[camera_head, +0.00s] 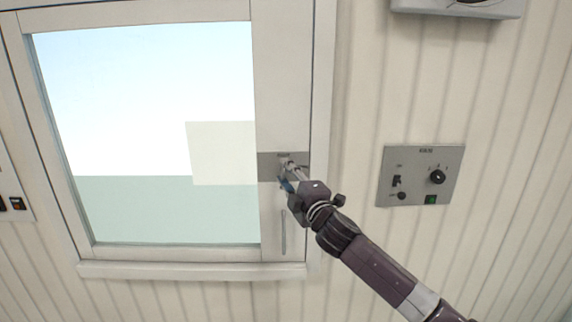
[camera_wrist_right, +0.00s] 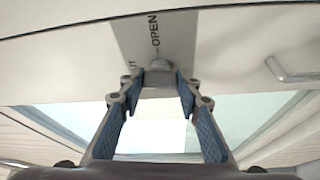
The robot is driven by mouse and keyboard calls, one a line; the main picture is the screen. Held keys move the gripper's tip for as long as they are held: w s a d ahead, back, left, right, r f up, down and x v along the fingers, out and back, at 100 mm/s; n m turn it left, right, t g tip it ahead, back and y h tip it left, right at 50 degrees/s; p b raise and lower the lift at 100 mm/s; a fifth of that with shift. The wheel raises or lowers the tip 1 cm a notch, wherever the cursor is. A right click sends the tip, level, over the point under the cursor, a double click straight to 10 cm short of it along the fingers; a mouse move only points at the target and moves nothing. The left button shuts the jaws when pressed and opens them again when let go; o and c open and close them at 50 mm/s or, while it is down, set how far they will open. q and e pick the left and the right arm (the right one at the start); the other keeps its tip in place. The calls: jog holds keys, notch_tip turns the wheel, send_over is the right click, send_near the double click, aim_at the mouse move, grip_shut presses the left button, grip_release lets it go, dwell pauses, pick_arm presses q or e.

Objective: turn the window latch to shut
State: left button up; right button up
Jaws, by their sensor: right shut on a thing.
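The window latch sits on a grey plate (camera_head: 266,166) on the right side of the window frame. In the right wrist view the plate (camera_wrist_right: 182,32) carries the word OPEN, and part of another word shows beside the left finger. My right gripper (camera_head: 288,177) is at the latch. In the right wrist view its blue-padded fingers (camera_wrist_right: 160,84) are shut on the grey latch knob (camera_wrist_right: 158,66), one on each side. The fingers and knob hide the lower part of the plate. My left gripper is in neither view.
A bar handle (camera_head: 283,232) is on the frame below the latch; it also shows in the right wrist view (camera_wrist_right: 292,73). A switch panel (camera_head: 420,175) is on the wall to the right. A grey box (camera_head: 458,8) is above it. The window pane (camera_head: 140,100) is to the left.

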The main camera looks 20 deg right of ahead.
jog(key=shift+n+g, duration=0.3)
jog(key=shift+n, duration=0.6)
jog(key=o, duration=1.2)
jog(key=shift+c, duration=0.2)
jog(key=s+d, duration=0.1)
jog(key=s, duration=1.1)
jog(key=shift+d, duration=0.2)
jog(key=shift+w, duration=0.1)
